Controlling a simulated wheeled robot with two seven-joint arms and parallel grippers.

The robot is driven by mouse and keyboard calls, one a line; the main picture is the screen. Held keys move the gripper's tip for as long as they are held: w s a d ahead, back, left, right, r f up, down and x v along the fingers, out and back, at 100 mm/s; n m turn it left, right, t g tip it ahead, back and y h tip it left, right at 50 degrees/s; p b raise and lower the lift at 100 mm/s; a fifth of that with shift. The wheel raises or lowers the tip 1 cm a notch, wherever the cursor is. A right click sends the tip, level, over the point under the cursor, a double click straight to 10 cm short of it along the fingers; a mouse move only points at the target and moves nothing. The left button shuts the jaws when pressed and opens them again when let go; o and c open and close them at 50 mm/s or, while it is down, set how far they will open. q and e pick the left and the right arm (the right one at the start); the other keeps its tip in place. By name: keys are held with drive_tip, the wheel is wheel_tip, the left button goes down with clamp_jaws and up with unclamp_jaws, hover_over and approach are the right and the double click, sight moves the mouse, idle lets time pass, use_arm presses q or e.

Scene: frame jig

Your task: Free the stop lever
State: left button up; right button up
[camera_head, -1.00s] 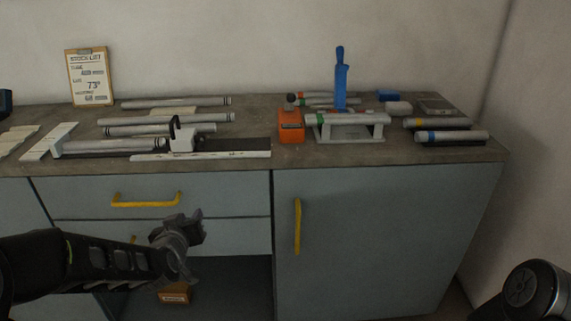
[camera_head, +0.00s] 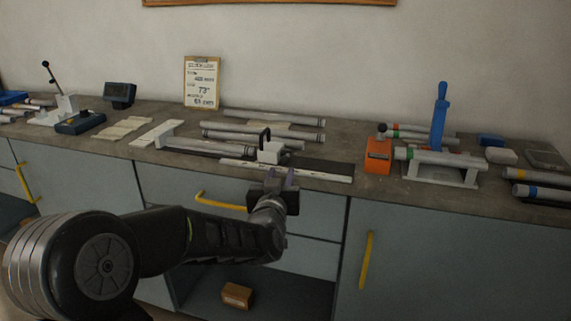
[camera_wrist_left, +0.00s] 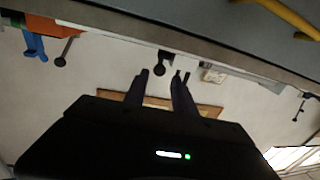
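The white stop block (camera_head: 270,153) stands on the long white rail (camera_head: 300,172) near the front of the bench, with a black upright lever (camera_head: 264,137) on it. In the left wrist view, which is upside down, a black lever with a round knob (camera_wrist_left: 160,70) shows just beyond the fingers. My left gripper (camera_head: 281,178) is in front of the bench edge, just below the stop block and apart from it. Its two fingers (camera_wrist_left: 160,78) stand apart with nothing between them. My right gripper is out of view.
Grey tubes (camera_head: 262,136) lie behind and left of the stop. An orange block (camera_head: 378,156) with a knobbed lever and a white stand (camera_head: 440,174) with a blue handle (camera_head: 440,117) stand right. Yellow drawer handle (camera_head: 220,201) is below. A clipboard (camera_head: 202,82) leans on the wall.

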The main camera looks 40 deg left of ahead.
sight(285, 163)
use_arm(q)
drive_tip(key=x, duration=0.6)
drive_tip(key=shift+w+a, duration=0.2)
drive_tip(key=shift+w, duration=0.15)
drive_tip(key=shift+c, duration=0.4)
clamp_jaws()
idle(0.7)
